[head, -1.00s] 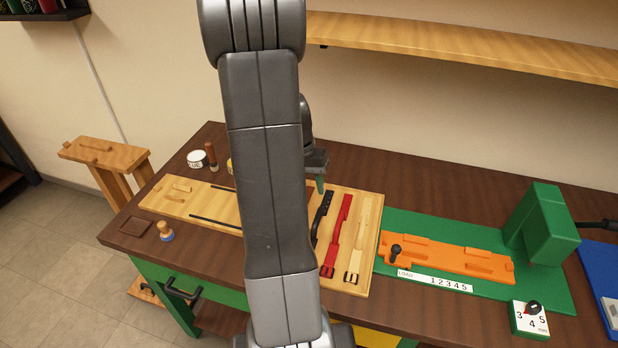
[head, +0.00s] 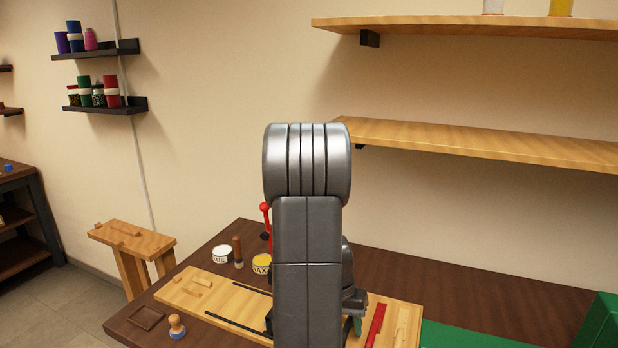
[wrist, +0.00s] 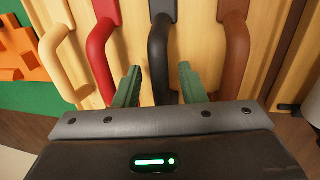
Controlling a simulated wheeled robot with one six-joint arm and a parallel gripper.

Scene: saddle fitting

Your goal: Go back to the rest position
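My gripper (wrist: 160,88) is open in the wrist view, its two green fingers apart. It is above the wooden board (wrist: 137,20) that holds the straps. The black strap (wrist: 160,55) shows in the gap between the fingers, and nothing appears gripped. In the head view the gripper is mostly hidden behind my arm; one green fingertip shows beside it. The red strap (wrist: 100,50) and cream strap (wrist: 55,55) lie left of the fingers in the wrist view, the brown strap (wrist: 235,50) to the right.
A glue tin (head: 222,254), a wax tin (head: 262,265) and a wooden-handled tool (head: 238,252) stand behind the board. A wall shelf (head: 480,143) spans the upper right. The back right tabletop is clear.

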